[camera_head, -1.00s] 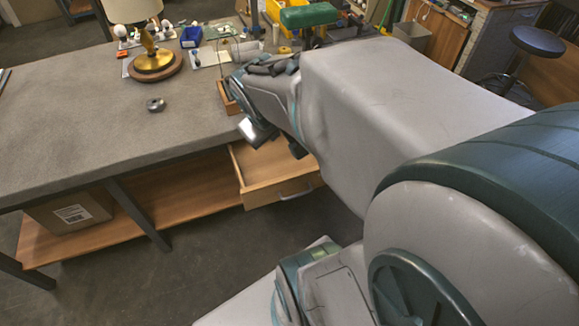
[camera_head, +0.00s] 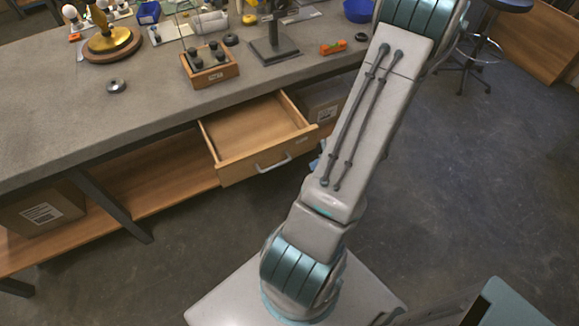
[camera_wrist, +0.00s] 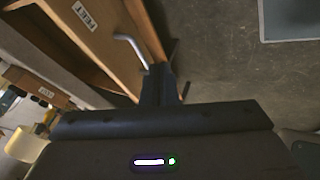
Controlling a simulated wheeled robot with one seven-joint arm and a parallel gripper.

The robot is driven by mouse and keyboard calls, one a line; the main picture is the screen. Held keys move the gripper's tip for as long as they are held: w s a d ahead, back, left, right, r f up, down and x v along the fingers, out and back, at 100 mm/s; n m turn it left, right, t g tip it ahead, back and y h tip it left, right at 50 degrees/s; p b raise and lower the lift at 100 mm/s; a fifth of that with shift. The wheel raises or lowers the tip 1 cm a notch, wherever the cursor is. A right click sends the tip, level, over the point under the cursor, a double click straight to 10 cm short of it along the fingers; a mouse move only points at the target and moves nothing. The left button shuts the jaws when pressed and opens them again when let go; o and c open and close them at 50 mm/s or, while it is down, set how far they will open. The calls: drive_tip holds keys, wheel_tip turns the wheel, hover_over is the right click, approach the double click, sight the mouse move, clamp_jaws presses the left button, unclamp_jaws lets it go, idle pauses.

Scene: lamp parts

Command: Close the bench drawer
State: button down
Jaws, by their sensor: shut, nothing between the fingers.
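The bench drawer (camera_head: 262,130) stands pulled out from under the grey bench top (camera_head: 60,125), its visible inside empty. Its wooden front has a metal bar handle (camera_head: 273,164). In the camera_head view my gripper is hidden behind my arm, to the right of the drawer front. In the camera_wrist view my gripper (camera_wrist: 158,82) is shut and empty, its fingertips close to the handle (camera_wrist: 130,48) and the drawer front (camera_wrist: 148,22). I cannot tell whether they touch it.
A wooden box with dark knobs (camera_head: 209,75), a clamp stand (camera_head: 273,45) and a lamp base (camera_head: 112,45) stand on the bench. A carton (camera_head: 40,212) sits on the lower shelf (camera_head: 150,175). The floor in front of the drawer is clear; a stool (camera_head: 480,40) is at far right.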

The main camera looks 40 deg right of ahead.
drive_tip(key=w+r+x, duration=0.1)
drive_tip(key=w+x, duration=0.1)
drive_tip(key=x, duration=0.9)
drive_tip(key=shift+w+y+b, duration=0.3)
drive_tip(key=shift+w+b, duration=0.05)
drive_tip(key=shift+b, duration=0.1)
